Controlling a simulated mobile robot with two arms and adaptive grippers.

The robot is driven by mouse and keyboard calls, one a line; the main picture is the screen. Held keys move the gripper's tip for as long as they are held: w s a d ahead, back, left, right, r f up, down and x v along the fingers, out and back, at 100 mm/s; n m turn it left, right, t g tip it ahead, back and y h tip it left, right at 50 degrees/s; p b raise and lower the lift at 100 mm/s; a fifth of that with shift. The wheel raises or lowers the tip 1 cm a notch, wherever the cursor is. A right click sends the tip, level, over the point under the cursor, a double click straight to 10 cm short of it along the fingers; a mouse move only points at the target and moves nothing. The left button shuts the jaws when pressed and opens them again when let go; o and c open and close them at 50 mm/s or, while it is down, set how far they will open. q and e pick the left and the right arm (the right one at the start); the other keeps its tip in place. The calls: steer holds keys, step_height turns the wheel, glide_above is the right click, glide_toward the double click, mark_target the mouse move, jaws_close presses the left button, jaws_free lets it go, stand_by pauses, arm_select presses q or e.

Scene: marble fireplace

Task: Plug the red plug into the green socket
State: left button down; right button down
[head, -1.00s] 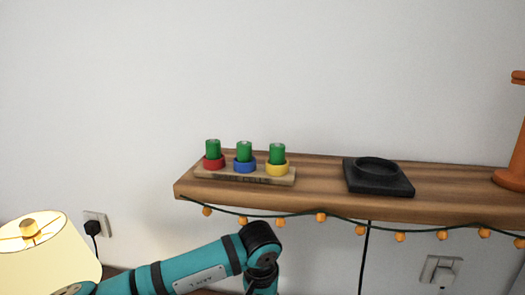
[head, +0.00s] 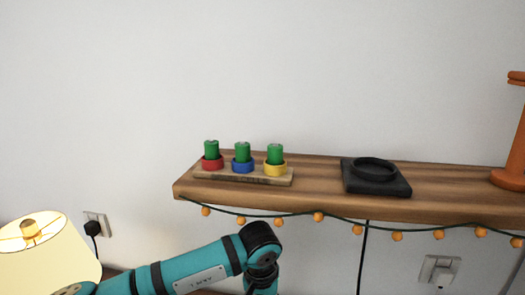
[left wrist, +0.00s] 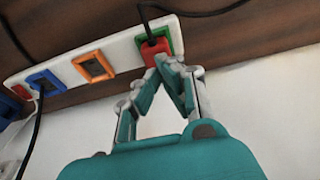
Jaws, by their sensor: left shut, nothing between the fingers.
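In the left wrist view the red plug (left wrist: 155,50) sits within the green socket's frame (left wrist: 177,35) at the end of a white power strip (left wrist: 125,54). It looks seated, but its full depth cannot be seen. A black cable runs up from it. My left gripper (left wrist: 171,64) is shut and empty, its fingertips at the plug's lower right edge; whether they touch it is unclear. In the head view my left arm shows, but its gripper is out of frame. My right gripper is not seen.
The strip also has an orange socket (left wrist: 94,66) and a blue socket (left wrist: 46,81). A black cable (left wrist: 36,135) hangs at left. In the head view a wooden shelf (head: 320,178) bears green cylinders in coloured rings and a black stand (head: 376,184). A lamp (head: 45,255) stands lower left.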

arm_select(q)
steer(key=shift+f+b, duration=0.5)
stand_by(0.6)
steer(key=shift+f+b, duration=0.4)
stand_by(0.3)
steer(key=shift+r+p, duration=0.9)
steer(key=shift+r, duration=2.15)
steer(key=shift+s+f, duration=0.1)
steer(key=shift+s, duration=0.05)
